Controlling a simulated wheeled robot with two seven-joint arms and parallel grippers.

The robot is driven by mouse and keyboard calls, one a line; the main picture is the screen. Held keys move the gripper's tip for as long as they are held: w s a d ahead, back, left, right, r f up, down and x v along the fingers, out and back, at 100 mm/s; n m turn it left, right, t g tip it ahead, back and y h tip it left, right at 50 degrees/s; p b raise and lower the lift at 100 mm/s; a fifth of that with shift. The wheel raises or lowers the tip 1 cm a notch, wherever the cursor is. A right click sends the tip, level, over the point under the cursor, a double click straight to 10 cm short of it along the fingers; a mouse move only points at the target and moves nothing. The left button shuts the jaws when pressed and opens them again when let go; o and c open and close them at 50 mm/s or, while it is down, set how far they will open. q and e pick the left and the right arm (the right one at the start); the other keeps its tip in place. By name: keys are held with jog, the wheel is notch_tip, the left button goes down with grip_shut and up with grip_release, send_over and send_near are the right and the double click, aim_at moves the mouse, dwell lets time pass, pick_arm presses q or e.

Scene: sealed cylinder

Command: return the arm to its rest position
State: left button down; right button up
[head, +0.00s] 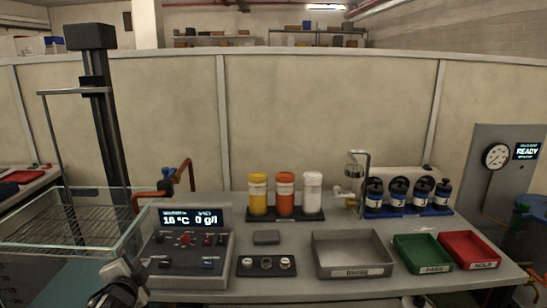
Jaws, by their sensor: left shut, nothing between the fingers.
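My left gripper (124,285) shows at the bottom left, in front of the grey control box. It is shut and holds nothing. It is apart from the bottles and trays on the bench. Most of my left arm is below the picture's edge.
A glass tank (62,262) with a tall black column stands left.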

pick_arm(q)
jog(key=s+d+f+n+g+h, duration=0.1)
jog(key=s+d+f+n+g, duration=0.25)
jog(key=s, duration=0.55)
jog(key=s+d+f+n+g, duration=0.2)
jog(key=s+d+f, duration=0.25)
jog(key=s, duration=0.55)
jog(key=s+d+r+n+g+h, duration=0.1)
jog(key=s+d+n+g+h, duration=0.15)
jog(key=s, duration=0.65)
jog(key=s+d+n+g+h, duration=0.1)
jog(key=s+d+g, duration=0.15)
jog(key=s, duration=0.75)
jog(key=w+d+f+t+h, duration=0.2)
jog(key=w+d+f+t, duration=0.3)
jog(key=f, duration=0.4)
jog(key=shift+w+m+t, duration=0.35)
jog(key=shift+m+t, duration=0.05)
jog(key=shift+t, duration=0.15)
